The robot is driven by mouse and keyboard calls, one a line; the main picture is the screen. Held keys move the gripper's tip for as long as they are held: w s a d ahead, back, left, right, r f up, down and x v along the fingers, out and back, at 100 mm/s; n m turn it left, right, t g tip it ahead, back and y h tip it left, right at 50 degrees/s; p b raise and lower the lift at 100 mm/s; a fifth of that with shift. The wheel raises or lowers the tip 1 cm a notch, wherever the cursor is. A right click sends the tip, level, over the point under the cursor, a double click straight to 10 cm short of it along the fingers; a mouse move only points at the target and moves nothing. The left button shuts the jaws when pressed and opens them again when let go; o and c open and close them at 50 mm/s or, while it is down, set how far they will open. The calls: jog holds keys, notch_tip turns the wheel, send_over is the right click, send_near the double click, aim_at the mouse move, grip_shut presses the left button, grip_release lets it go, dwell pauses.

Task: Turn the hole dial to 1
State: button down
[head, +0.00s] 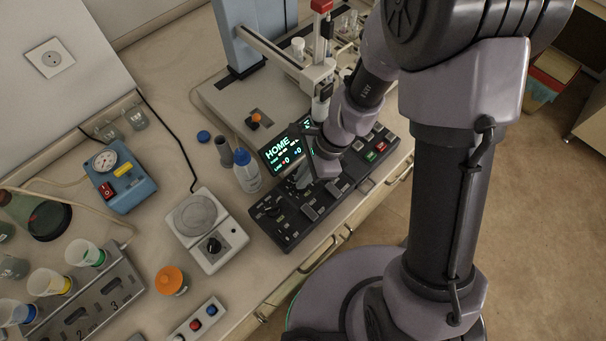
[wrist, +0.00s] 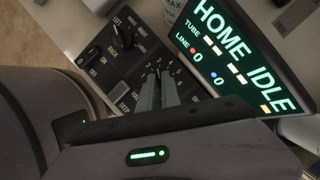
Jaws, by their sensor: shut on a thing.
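The control panel (head: 285,218) lies at the bench's front edge in the head view. In the head view my gripper (head: 305,172) is over the panel's middle.
The screen (wrist: 240,50) reads HOME and IDLE, with 0 beside a red and a blue dot. In the head view a white bottle (head: 247,175) and a hotplate (head: 206,232) stand left of the panel. A gantry arm (head: 275,55) is behind it.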

jog(key=n+g+p, duration=0.1)
jog(key=n, duration=0.2)
jog(key=shift+w+a+r+h+p, duration=0.1)
jog(key=shift+w+h+p, duration=0.05)
jog(key=shift+h+p, duration=0.2)
jog(key=n+g+h+p, duration=0.1)
jog(key=n, duration=0.3)
jog(key=shift+w, duration=0.1)
jog(key=n, duration=0.2)
jog(key=n+h+p, duration=0.1)
jog(key=n, duration=0.1)
jog(key=n+g+h+p, duration=0.1)
jog(key=shift+w+a+n, duration=0.1)
jog(key=shift+a+n, duration=0.15)
jog(key=shift+n, duration=0.15)
jog(key=c, duration=1.6)
grip_release()
jog(key=shift+o, duration=0.2)
jog(key=p+v, duration=0.1)
jog(key=v, duration=0.6)
jog(key=shift+p, duration=0.3)
